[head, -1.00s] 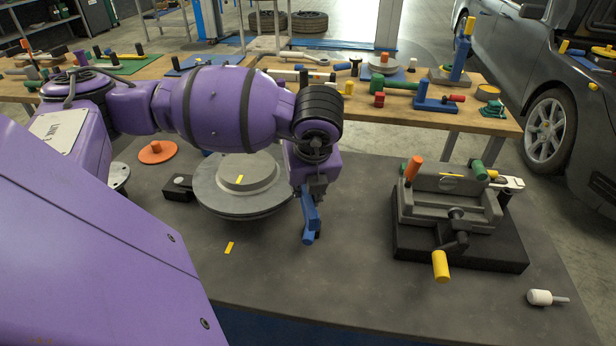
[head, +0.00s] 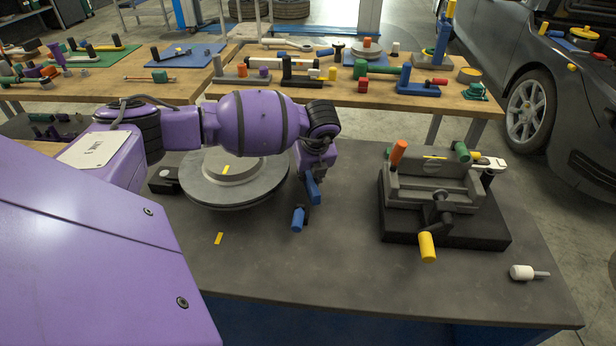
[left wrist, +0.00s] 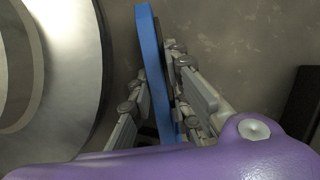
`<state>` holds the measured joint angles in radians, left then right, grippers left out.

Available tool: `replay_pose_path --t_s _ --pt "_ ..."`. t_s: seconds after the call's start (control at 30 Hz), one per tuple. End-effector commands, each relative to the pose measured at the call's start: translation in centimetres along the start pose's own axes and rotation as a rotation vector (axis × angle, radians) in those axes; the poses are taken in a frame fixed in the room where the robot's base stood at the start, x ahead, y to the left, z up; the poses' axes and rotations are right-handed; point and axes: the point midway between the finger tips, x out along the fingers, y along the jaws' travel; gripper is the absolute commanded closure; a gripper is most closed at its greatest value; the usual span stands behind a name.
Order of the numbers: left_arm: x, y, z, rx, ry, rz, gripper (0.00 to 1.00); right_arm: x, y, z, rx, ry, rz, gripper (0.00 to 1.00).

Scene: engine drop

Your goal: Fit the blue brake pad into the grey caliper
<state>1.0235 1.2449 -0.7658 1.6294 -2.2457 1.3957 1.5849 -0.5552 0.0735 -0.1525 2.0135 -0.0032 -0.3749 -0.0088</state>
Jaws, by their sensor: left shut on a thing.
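The blue brake pad (head: 312,190) is held by my left gripper (head: 310,174) just right of the disc, over the grey bench. In the left wrist view, the fingers (left wrist: 160,105) press on both sides of the upright blue pad (left wrist: 152,65), which has a dark layer on its right face. The grey caliper (head: 432,191) sits on a black base at the right of the bench, clear of the pad. It has an orange handle, green knobs and a yellow-handled crank. My right gripper is not in view.
The grey brake disc (head: 205,187) lies left of the pad and is close to the gripper in the left wrist view. A white-handled tool (head: 522,272) lies at the front right. The bench between pad and caliper is clear. A wooden table (head: 270,92) with tools stands behind.

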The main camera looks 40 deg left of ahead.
Motion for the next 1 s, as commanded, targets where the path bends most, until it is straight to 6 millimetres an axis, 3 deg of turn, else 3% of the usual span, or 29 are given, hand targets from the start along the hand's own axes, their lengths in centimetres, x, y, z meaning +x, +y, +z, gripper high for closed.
replay_pose_path --t_s 0.1,0.47,0.5,0.6,1.0 --pt "1.3 0.0 -0.5 0.0 -0.001 0.0 1.0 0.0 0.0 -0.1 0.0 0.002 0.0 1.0" --pt "1.8 0.0 -0.8 0.0 0.0 0.0 1.0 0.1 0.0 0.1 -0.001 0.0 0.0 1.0" --pt "1.7 0.1 -0.8 0.0 0.0 0.001 0.78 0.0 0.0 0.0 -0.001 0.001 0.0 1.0" --pt "1.7 0.1 -0.7 0.0 0.0 0.0 0.65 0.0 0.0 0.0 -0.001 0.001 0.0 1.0" --pt "1.0 0.0 -0.5 0.0 -0.002 -0.002 0.64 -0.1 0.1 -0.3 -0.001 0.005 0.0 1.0"
